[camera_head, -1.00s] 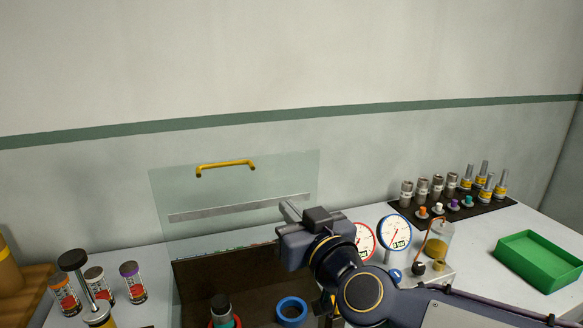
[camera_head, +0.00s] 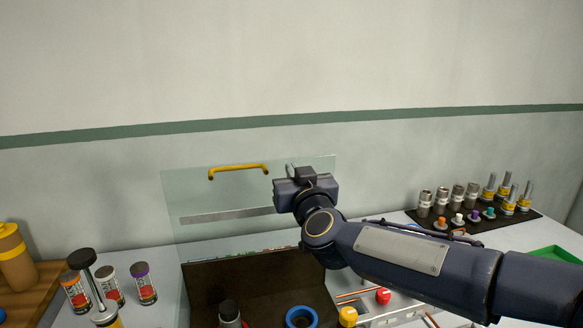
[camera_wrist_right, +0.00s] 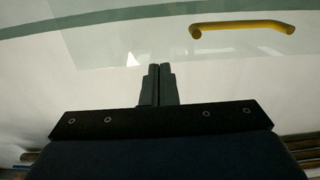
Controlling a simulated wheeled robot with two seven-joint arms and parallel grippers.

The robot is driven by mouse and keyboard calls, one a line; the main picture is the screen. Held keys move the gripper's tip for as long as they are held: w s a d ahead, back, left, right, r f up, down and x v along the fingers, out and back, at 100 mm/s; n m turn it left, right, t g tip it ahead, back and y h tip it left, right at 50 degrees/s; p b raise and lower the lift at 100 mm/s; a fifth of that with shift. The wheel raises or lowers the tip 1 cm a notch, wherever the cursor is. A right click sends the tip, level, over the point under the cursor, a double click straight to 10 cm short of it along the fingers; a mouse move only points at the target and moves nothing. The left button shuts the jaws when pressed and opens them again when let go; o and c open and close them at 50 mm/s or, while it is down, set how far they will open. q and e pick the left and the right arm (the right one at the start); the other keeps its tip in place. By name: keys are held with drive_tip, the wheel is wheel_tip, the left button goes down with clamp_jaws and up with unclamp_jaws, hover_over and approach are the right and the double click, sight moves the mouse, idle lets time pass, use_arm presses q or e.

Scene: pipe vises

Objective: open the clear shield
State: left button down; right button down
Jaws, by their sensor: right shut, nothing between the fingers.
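The clear shield (camera_head: 200,238) is a see-through panel standing upright behind the dark box in the head view. It has a yellow handle (camera_head: 238,171) near its top edge and a grey strip (camera_head: 225,215) across it. My right gripper (camera_head: 291,172) is shut and empty, in front of the shield's right part, to the right of the handle and about level with it. In the right wrist view, the shut fingers (camera_wrist_right: 160,72) point at the panel, with the yellow handle (camera_wrist_right: 242,27) above and to the right, apart from them. I cannot tell whether the fingers touch the panel. My left gripper is not in view.
The dark open box (camera_head: 255,278) holds a blue ring (camera_head: 301,316) and a dark-topped fitting (camera_head: 229,312). Several cans (camera_head: 110,286) stand at left. Several metal fittings (camera_head: 472,195) stand on a dark mat at right, near a green tray (camera_head: 555,256). The wall is behind the shield.

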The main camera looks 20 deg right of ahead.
sight(289, 160)
drive_tip(key=shift+w+r, duration=0.1)
drive_tip(key=shift+w, duration=0.95)
drive_tip(key=shift+w+r+p, duration=0.1)
drive_tip(key=shift+r+p, duration=0.1)
drive_tip(key=shift+p, duration=0.25)
drive_tip(key=w+p, duration=0.2)
drive_tip(key=p, duration=0.1)
drive_tip(key=w+g+p, duration=0.1)
drive_tip(key=w+p, duration=0.1)
drive_tip(key=shift+r+p, duration=0.2)
drive_tip(key=shift+p, duration=0.2)
drive_tip(key=shift+w+f, duration=0.15)
drive_tip(key=shift+w, duration=0.25)
drive_tip(key=shift+s, duration=0.1)
drive_tip(key=shift+d, duration=0.15)
